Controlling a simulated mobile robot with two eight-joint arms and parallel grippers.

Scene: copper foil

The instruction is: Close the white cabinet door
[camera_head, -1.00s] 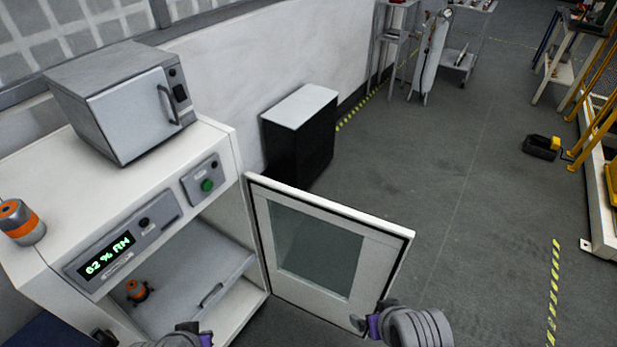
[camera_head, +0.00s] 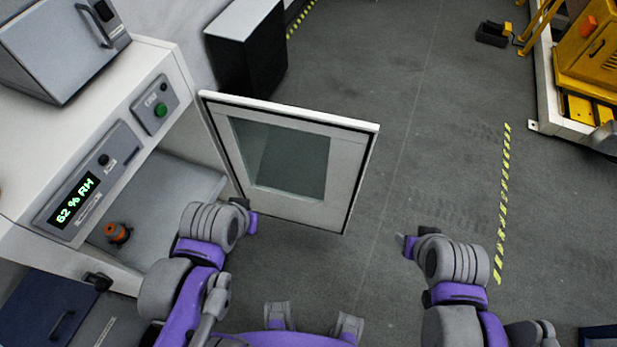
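The white cabinet (camera_head: 110,150) stands at the left, with a lit green "62 % RH" display on its front. Its white door (camera_head: 341,175) with a dark glass window (camera_head: 280,157) stands wide open, swung out to the right from its hinge side. My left gripper (camera_head: 247,216) is in front of the opening, near the lower hinge-side part of the door; I cannot tell whether it touches. My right gripper (camera_head: 407,245) is to the right of the door's free edge, apart from it. The fingers of both are too small or turned to judge their opening.
An orange and dark object (camera_head: 117,233) sits inside the cabinet on a grey shelf (camera_head: 190,185). A grey oven-like box (camera_head: 62,45) stands on top. A black cabinet with a white top (camera_head: 247,62) is behind the door. Open floor lies to the right.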

